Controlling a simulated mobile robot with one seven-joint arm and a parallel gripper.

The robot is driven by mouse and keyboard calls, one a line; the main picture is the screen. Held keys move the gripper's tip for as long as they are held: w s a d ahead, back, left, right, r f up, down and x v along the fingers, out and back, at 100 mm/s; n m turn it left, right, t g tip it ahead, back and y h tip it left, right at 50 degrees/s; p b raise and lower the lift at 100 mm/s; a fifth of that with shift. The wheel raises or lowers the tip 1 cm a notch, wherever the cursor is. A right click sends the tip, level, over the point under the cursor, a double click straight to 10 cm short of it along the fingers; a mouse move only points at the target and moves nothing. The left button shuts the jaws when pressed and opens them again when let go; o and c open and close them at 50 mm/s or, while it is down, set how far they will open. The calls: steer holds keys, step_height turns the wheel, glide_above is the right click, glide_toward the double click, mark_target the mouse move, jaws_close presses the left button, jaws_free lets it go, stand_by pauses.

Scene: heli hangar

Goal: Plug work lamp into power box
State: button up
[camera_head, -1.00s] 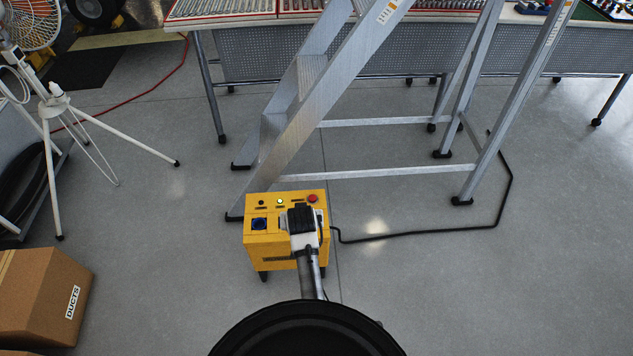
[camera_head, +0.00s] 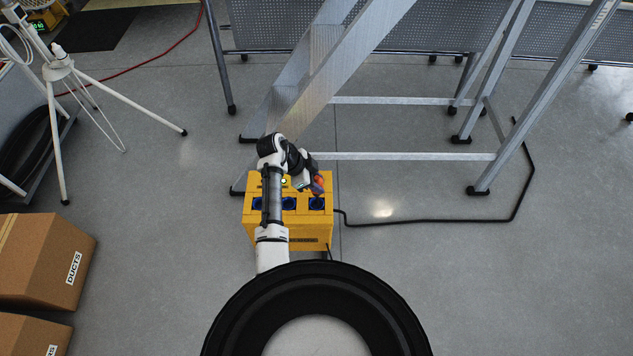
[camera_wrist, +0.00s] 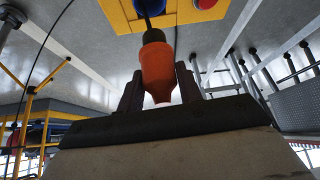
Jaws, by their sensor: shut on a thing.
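The yellow power box (camera_head: 316,236) stands on the floor in the middle of the head view. Its top has a left blue socket (camera_head: 257,204), a middle one (camera_head: 288,204) and a right one (camera_head: 317,204). My gripper (camera_head: 311,184) is over the box's right side. In the wrist view my gripper (camera_wrist: 159,88) is shut on an orange plug (camera_wrist: 158,68) with a dark collar. The plug (camera_head: 318,184) lines up with a blue socket (camera_wrist: 149,7); I cannot tell whether it is inserted.
An aluminium ladder (camera_head: 310,85) stands behind the box. A black cable (camera_head: 430,221) runs right from the box. Cardboard boxes (camera_head: 40,262) are at lower left. A red cable (camera_head: 150,58) lies at upper left.

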steer(key=shift+f+b, duration=2.2)
steer(key=shift+f, duration=0.65)
steer(key=shift+f, duration=0.2)
steer(key=shift+f+b, duration=1.35)
steer(key=shift+f, duration=0.2)
steer(key=o, duration=1.6)
steer(key=shift+c, duration=0.2)
steer(key=shift+r, duration=0.15)
steer(key=shift+r+p, duration=4.4)
steer(key=shift+r, duration=1.05)
steer(key=shift+w, duration=0.1)
